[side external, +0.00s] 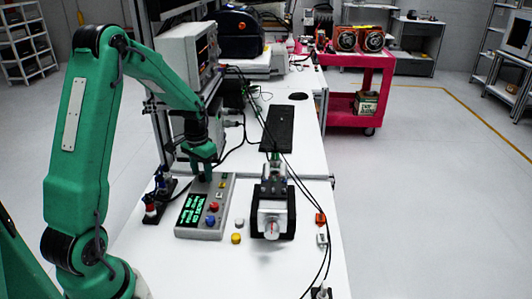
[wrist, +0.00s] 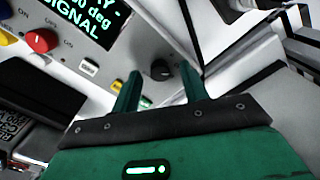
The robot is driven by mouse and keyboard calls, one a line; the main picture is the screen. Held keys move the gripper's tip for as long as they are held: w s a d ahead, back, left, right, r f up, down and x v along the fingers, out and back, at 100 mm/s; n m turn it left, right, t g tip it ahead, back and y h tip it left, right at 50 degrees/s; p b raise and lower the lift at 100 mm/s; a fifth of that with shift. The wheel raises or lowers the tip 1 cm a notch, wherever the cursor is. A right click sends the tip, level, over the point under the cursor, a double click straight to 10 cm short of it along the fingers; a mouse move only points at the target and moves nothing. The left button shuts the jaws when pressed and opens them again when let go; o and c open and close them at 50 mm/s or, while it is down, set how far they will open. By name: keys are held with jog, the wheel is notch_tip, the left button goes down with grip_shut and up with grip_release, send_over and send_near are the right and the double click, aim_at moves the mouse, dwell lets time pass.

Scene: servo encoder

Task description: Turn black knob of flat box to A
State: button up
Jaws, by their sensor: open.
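The flat box (side external: 229,196) is a grey panel on the white bench in the side view, with a lit green-text display (side external: 192,210). Its black knob (wrist: 161,71) shows in the wrist view, round and dark with a small pale mark; I cannot read which letter it points at. My gripper (wrist: 159,68) is open and empty, its two green fingertips left and right of the knob in the picture. I cannot tell whether they are level with it or touch it. In the side view my gripper (side external: 204,178) is over the box's far end, and the knob cannot be made out.
The box also carries a red knob (wrist: 42,41) and small coloured buttons. A servo unit in a black stand (side external: 271,218) stands just right of the box, with cables running past it. An instrument (side external: 190,55) stands behind my arm.

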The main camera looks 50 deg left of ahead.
jog(key=shift+f, duration=0.3)
grip_shut()
jog(key=shift+n, duration=0.5)
jog(key=n, duration=0.3)
jog(key=shift+n, duration=2.4)
jog(key=shift+r, duration=0.1)
